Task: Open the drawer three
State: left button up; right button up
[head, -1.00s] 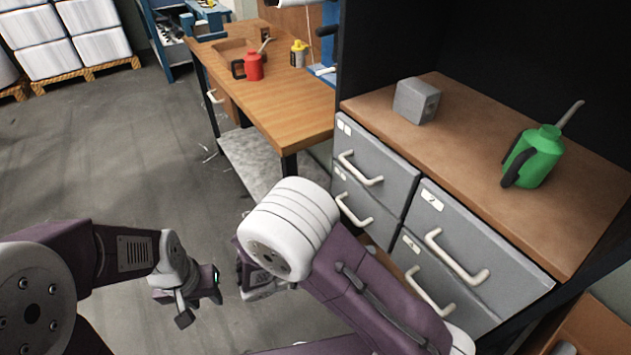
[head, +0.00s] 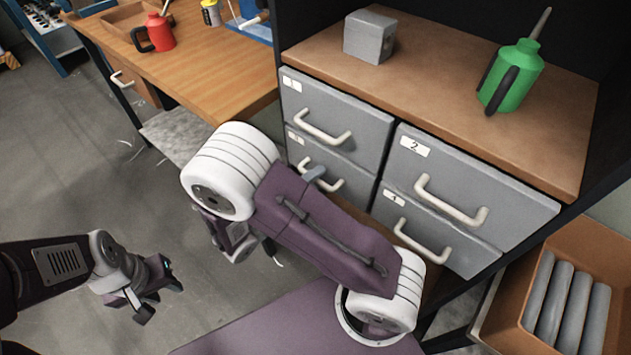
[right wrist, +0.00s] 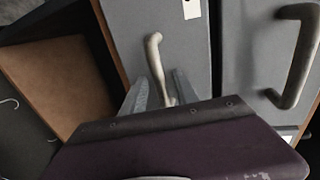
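Drawer three (head: 348,178) is the lower left grey drawer, under drawer one; its front looks flush. Its pale handle (head: 330,180) is partly covered by my right arm. In the right wrist view, the handle (right wrist: 155,60) runs between the two grey fingers of my right gripper (right wrist: 158,95). The fingers stand apart on either side of it; contact is unclear. My left gripper (head: 162,298) is open and empty, low over the floor at the left.
Drawers one (head: 345,115), two (head: 480,185) and four (head: 440,235) surround drawer three. A grey block (head: 368,38) and a green oil can (head: 512,75) stand on top. A wooden box (head: 510,300) with grey cylinders is at the right. A workbench (head: 205,65) stands at upper left.

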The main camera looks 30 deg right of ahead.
jog(key=shift+w+d+f, duration=0.1)
jog(key=shift+w+d, duration=0.05)
jog(key=shift+d, duration=0.15)
grip_shut()
jog(key=shift+a, duration=0.1)
dwell(1.2)
